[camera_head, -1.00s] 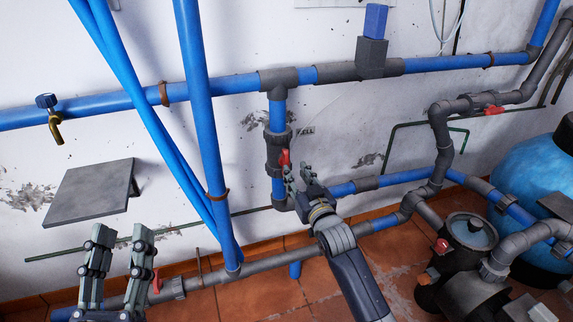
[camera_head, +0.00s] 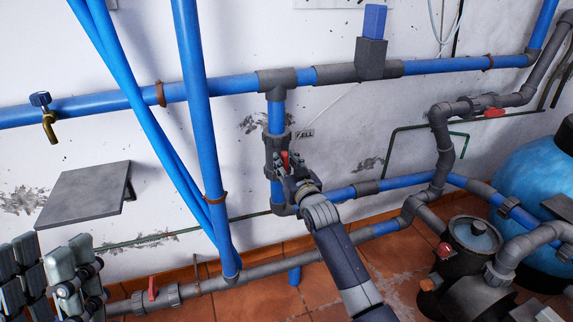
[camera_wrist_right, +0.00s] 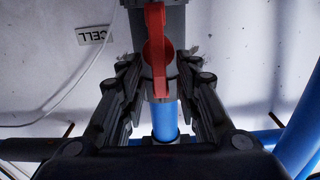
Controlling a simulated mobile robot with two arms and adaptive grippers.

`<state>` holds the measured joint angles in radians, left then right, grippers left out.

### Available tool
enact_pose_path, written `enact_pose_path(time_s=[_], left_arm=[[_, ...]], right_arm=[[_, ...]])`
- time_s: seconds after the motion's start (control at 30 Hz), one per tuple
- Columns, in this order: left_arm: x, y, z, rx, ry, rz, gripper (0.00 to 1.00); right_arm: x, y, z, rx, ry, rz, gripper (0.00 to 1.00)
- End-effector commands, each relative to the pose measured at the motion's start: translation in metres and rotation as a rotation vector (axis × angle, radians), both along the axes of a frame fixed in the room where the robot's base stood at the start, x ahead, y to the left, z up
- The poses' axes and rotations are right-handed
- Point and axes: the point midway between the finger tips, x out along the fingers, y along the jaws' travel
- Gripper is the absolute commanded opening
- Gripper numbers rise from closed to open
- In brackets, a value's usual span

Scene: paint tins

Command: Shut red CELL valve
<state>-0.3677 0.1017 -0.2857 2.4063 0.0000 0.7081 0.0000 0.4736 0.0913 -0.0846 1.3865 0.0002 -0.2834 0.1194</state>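The red CELL valve handle (camera_head: 285,157) sits on a grey valve body (camera_head: 271,152) in a vertical blue pipe, beside a small CELL label (camera_head: 305,133). In the right wrist view the red handle (camera_wrist_right: 155,50) lies in line with the pipe, and the CELL label (camera_wrist_right: 92,35) is left of it. My right gripper (camera_head: 287,165) is at the valve. Its fingers (camera_wrist_right: 158,75) are apart, one on each side of the handle's lower part, with no clear grip on it. My left gripper (camera_head: 48,262) is open and empty at the lower left, partly cut off.
Another red-handled valve (camera_head: 152,288) is on the low pipe, and one (camera_head: 494,113) is at the right. Slanting blue pipes (camera_head: 200,130) stand left of the valve. A grey wall shelf (camera_head: 85,193) is at the left. A pump (camera_head: 470,240) and blue tank (camera_head: 535,190) are at the right.

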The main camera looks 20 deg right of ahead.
Motion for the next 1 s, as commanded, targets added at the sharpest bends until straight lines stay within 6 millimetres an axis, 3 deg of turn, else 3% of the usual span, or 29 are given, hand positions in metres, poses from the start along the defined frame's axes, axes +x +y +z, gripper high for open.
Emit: enact_pose_path(time_s=[0.17,0.3,0.67,1.0], left_arm=[[0.0,0.0,0.0,0.0,0.0,0.0,0.4],[0.0,0.0,0.0,0.0,0.001,0.0,0.4],[0.003,-0.001,0.001,0.005,0.015,0.001,0.4],[0.057,-0.011,-0.027,0.098,0.321,0.017,0.4]], right_arm=[[0.0,0.0,0.0,0.0,0.0,0.0,0.31],[0.0,0.0,0.0,0.0,0.0,0.0,0.0],[0.0,0.0,0.0,0.01,0.0,0.0,0.0],[0.0,-0.002,0.002,0.12,0.006,0.0,0.0]])
